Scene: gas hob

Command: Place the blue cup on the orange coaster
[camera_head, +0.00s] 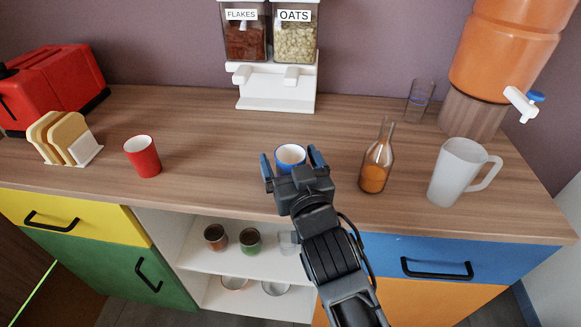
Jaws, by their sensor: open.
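The blue cup (290,158) stands upright on the wooden counter, near the middle of the head view. Its white inside and part of its blue rim and side show; its lower part is hidden behind my gripper. My gripper (289,152) is open, with one blue-tipped finger to the left of the cup and one to the right. I cannot tell whether either finger touches it. I can make out no orange coaster in this view.
A red cup (143,156) and a toast rack (66,138) stand left. A carafe (376,162) with orange contents and a white pitcher (460,172) stand right. A cereal dispenser (277,75) is behind. Clear counter (205,135) lies left of my gripper.

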